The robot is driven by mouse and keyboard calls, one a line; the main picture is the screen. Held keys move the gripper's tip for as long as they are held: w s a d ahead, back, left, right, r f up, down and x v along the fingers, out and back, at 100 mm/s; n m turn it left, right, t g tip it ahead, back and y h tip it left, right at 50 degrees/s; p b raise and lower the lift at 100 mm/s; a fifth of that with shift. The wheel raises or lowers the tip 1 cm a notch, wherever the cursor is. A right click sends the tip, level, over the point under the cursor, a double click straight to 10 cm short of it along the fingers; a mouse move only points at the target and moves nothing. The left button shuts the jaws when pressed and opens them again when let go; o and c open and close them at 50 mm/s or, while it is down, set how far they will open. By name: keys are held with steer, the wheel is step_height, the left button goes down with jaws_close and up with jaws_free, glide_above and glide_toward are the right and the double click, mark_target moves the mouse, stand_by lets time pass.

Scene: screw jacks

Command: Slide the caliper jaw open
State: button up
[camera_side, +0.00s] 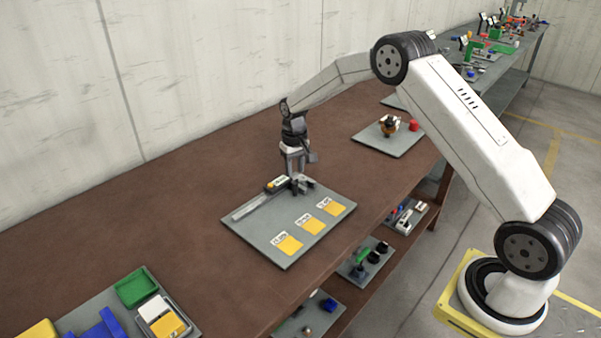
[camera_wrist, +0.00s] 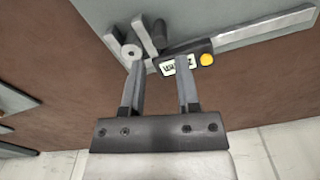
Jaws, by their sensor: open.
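The caliper lies on a grey board (camera_side: 262,240) on the brown bench. Its light grey bar (camera_side: 249,208) runs to the lower left in the side view, and its dark slider with a display (camera_side: 276,184) sits near the bar's upper right end. In the wrist view the bar (camera_wrist: 270,29), the display (camera_wrist: 178,67), a yellow button (camera_wrist: 206,59) and two grey jaws (camera_wrist: 147,36) show. A round grey knob (camera_wrist: 131,52) is beside the jaws. My gripper (camera_wrist: 160,75) is open, its fingertips close to the knob and slider; whether they touch is unclear.
Three yellow squares with white labels (camera_side: 313,226) lie on the board's right side. Another board with a red part (camera_side: 414,125) is behind. A green bin (camera_side: 136,287) and blue part (camera_side: 103,326) are at the lower left. Bare bench lies between the boards.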

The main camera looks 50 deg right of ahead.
mark_target(295, 183)
steer(key=shift+f, duration=2.55)
jaws_close()
